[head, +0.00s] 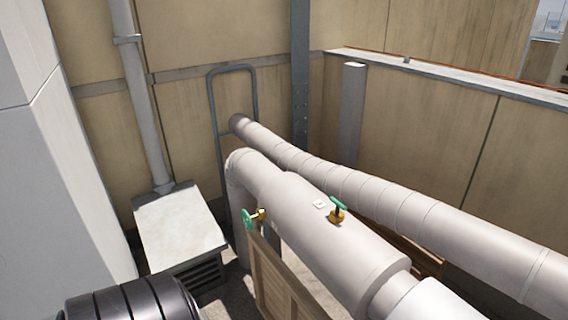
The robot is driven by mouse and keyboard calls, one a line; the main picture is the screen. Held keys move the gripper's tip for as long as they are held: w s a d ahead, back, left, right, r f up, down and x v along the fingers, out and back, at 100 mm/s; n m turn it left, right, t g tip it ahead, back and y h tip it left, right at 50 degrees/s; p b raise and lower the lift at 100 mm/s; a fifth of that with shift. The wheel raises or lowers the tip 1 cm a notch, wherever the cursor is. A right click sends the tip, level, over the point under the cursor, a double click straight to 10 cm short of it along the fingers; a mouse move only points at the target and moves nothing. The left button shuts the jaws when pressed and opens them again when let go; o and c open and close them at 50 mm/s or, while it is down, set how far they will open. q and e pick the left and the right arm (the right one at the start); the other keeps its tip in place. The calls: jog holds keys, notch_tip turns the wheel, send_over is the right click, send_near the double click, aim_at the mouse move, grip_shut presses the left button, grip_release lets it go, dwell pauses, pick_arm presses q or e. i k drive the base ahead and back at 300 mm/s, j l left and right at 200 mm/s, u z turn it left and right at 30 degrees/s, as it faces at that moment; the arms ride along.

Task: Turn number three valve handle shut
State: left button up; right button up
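Two valves with green handles show in the head view. One green handle (340,203) sits on a brass body on top of the thick grey pipe (310,205), beside a small white tag (319,204). The mark on the tag is too small to read. The other green handle (248,219) faces left on a brass stem at the pipe's left side, near its bend. I cannot tell which handle is number three. Neither of my grippers is in view.
A second long grey pipe (390,205) runs behind. A pale metal box (178,232) stands at left below a vertical pipe (142,105). A wooden crate-like panel (285,285) stands under the thick pipe. Tan walls enclose the back; a grey block (45,150) borders the left.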

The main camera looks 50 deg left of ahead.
aim_at(338, 205)
jog(key=u, duration=1.2)
